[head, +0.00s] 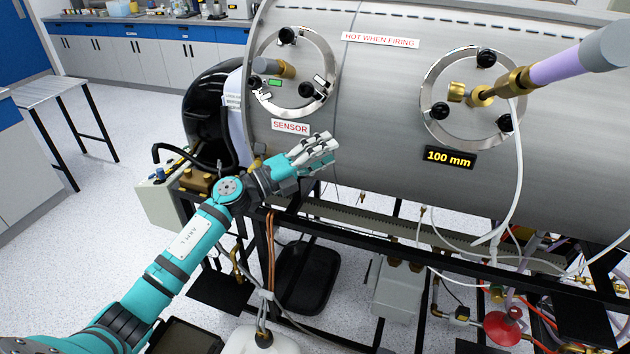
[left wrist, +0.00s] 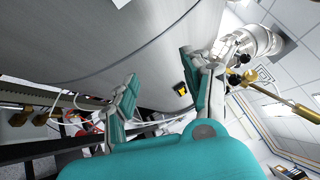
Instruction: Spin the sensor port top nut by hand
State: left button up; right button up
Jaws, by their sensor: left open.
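The sensor port (head: 332,62) is a round steel flange on the burner chamber's left part, above a red-lettered SENSOR label (head: 290,128). Its top nut (head: 288,35) is a black knob at the flange's upper rim. Two more black knobs sit lower left (head: 255,83) and lower right (head: 306,90). My left gripper (head: 325,147) is open and empty, below and right of the SENSOR label, well below the top nut. Its two spread fingers show in the left wrist view (left wrist: 160,68), with bare chamber wall beyond. The right gripper is not in view.
A second flange marked 100 mm (head: 450,158) carries a brass fitting (head: 485,95) and a thick purple rod (head: 565,62). A grey-tipped brass stub (head: 275,67) juts from the sensor port. Pipes and a black frame (head: 400,245) lie below.

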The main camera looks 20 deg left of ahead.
pick_arm(q)
notch_tip(320, 180, down, 9)
jog(key=a+n+t+y, duration=0.1)
jog(key=a+n+y, duration=0.1)
jog(key=n, duration=0.3)
jog(key=shift+w+a+y, duration=0.2)
jog(key=shift+w+y, duration=0.25)
jog(key=shift+y, duration=0.05)
